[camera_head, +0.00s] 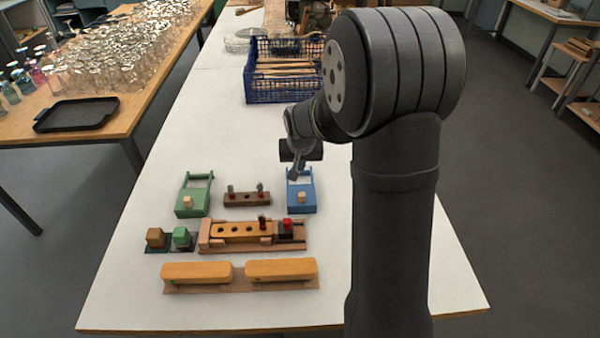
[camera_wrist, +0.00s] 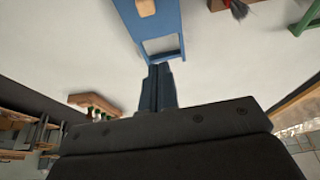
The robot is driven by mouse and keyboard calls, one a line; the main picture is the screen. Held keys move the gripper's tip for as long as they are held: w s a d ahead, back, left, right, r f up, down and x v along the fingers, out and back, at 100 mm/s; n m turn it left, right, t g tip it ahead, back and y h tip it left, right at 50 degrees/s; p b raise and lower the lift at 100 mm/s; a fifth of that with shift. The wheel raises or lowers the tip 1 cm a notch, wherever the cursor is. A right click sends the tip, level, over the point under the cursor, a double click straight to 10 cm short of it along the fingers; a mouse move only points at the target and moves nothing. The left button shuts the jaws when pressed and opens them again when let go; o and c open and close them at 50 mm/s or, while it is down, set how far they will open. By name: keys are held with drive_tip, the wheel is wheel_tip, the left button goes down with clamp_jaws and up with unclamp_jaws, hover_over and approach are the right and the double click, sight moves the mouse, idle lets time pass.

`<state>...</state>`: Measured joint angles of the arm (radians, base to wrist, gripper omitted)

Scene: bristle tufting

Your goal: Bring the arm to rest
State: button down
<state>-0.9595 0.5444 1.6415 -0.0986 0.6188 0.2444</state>
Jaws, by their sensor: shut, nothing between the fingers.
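My gripper (camera_head: 294,175) hangs above the white table by the back end of a blue wooden fixture (camera_head: 301,196). Its fingers are shut and empty, and they also show together in the wrist view (camera_wrist: 158,75), with the blue fixture (camera_wrist: 157,22) beyond them. A wooden block with holes (camera_head: 230,231) lies in a brown holder in front. A small dark tuft (camera_head: 263,222) stands at the block's right end. A red-topped dark block (camera_head: 286,228) sits right of it. A brown rack (camera_head: 240,200) holds two dark tufts.
A green fixture (camera_head: 193,197) stands left of the rack. A tan cube (camera_head: 155,238) and a green cube (camera_head: 181,237) sit front left. Two rounded wooden blocks (camera_head: 196,271) lie at the front. A blue crate (camera_head: 270,92) stands behind; the table between is clear.

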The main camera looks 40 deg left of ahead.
drive_tip(key=shift+v, duration=1.05)
drive_tip(key=shift+f, duration=0.1)
hover_over(300, 185)
drive_tip(key=s, duration=0.1)
drive_tip(key=f, duration=0.5)
drive_tip(key=d+f, duration=0.1)
drive_tip(key=f, duration=0.2)
drive_tip(key=shift+f, duration=0.15)
drive_tip(key=shift+s+d+f, duration=0.25)
drive_tip(key=shift+s+d, duration=0.2)
drive_tip(key=shift+s, duration=0.05)
drive_tip(key=shift+s+d+f, duration=0.25)
drive_tip(key=shift+s+d, duration=0.15)
drive_tip(key=shift+s, duration=0.05)
drive_tip(key=shift+s+d, duration=0.3)
drive_tip(key=shift+d, duration=0.05)
drive_tip(key=shift+w+a, duration=0.1)
